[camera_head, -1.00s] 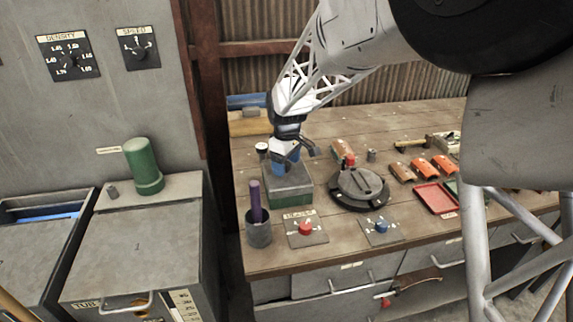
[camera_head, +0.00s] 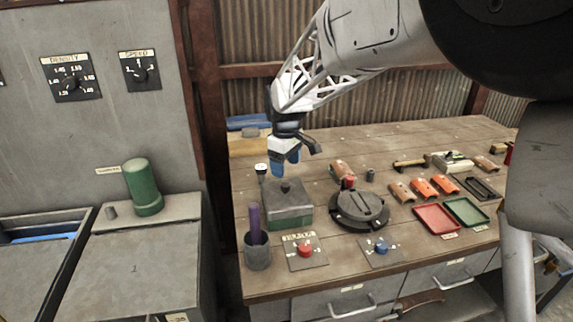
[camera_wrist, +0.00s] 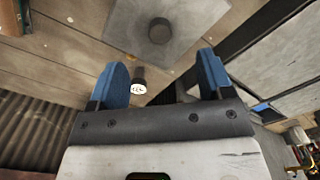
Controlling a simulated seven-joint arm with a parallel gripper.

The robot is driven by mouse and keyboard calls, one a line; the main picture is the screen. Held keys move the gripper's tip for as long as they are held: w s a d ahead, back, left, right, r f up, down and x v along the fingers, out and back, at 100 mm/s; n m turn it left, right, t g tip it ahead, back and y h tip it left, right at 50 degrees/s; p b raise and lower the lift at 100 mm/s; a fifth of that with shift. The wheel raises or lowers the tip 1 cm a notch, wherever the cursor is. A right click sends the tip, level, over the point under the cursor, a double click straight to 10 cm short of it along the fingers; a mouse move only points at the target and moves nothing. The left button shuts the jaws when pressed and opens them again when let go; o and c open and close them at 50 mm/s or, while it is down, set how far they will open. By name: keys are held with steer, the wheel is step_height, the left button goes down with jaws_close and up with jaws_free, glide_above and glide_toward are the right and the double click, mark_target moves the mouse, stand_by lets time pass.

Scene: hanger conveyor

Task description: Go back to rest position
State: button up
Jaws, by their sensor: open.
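My gripper (camera_head: 285,164) is above the wooden workbench (camera_head: 330,265), just behind and above a square grey-lidded box (camera_head: 288,203) with a green lower part. In the wrist view my gripper (camera_wrist: 163,72) shows two blue fingers spread apart with nothing held between them. The box lid with its dark round knob (camera_wrist: 160,31) lies beyond the fingertips, apart from them. A small dark cylinder with a white top (camera_wrist: 138,82) shows near the left finger in the wrist view.
A cup with a purple rod (camera_head: 257,250), red (camera_head: 305,250) and blue (camera_head: 381,248) knobs, and a round dark device (camera_head: 360,208) stand near the box. Red (camera_head: 437,218) and green (camera_head: 466,211) trays lie at right. A green cylinder (camera_head: 142,188) stands on the left cabinet.

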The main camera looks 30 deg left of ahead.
stand_by(0.6)
steer(key=s+d+r+m, duration=0.1)
steer(key=d+r+m, duration=0.2)
steer(key=d, duration=0.9)
steer(key=s+d+r+m+t, duration=0.1)
steer(key=d+r+m, duration=0.2)
steer(key=d, duration=0.8)
steer(key=s+d+r+m, duration=0.2)
steer(key=d+r, duration=0.1)
steer(key=d, duration=0.9)
steer(key=s+d+f+m+t, duration=0.1)
steer(key=s+d+f+m, duration=0.2)
steer(key=s+d+m, duration=0.7)
steer(key=s+d, duration=1.1)
steer(key=d, duration=0.3)
steer(key=shift+s+f+t, duration=0.3)
steer(key=shift+s, duration=0.1)
